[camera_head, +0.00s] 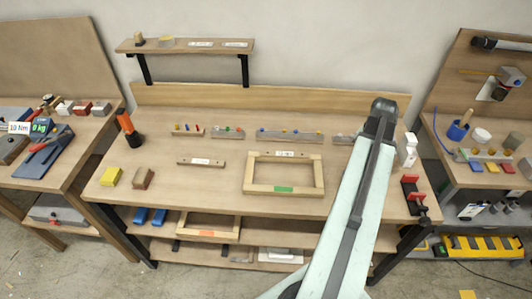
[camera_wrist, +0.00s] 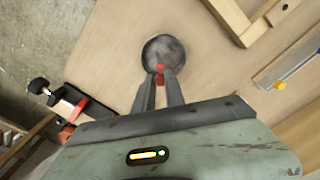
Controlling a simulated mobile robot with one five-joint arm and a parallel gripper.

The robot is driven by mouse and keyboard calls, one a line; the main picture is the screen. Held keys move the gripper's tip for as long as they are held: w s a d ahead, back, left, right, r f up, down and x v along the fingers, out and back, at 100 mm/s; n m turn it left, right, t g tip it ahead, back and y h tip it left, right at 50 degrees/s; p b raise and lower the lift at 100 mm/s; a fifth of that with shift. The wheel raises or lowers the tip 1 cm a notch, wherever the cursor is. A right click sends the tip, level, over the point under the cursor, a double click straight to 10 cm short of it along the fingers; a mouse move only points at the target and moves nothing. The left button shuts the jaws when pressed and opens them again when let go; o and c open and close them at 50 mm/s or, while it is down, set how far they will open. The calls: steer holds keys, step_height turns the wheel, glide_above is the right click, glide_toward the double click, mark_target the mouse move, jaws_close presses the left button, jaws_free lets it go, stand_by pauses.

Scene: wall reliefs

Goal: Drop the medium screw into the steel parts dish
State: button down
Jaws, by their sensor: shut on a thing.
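In the wrist view my gripper (camera_wrist: 160,78) is shut on a small red piece, the medium screw (camera_wrist: 159,69); only a little of it shows between the fingertips, so its size and shape are unclear. The round grey steel parts dish (camera_wrist: 163,48) lies just beyond the fingertips in the picture. The red piece overlaps the dish's near edge. Its height above the dish cannot be told. In the head view my arm hides the gripper, the screw and the dish.
A red and black clamp (camera_wrist: 66,108) sits on the bench edge, left of the fingers; the head view shows it at right (camera_head: 412,195). A wooden frame (camera_head: 284,189) lies mid-bench. Small-part racks (camera_head: 290,137) line the back. A white bottle-like object (camera_head: 407,150) stands at right.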

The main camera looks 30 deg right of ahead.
steer(key=c, duration=1.3)
jaws_free()
steer(key=shift+r, duration=0.15)
step_height(320, 180, up, 8)
steer(key=p, duration=0.7)
steer(key=shift+f+p, duration=0.2)
steer(key=shift+p, duration=0.2)
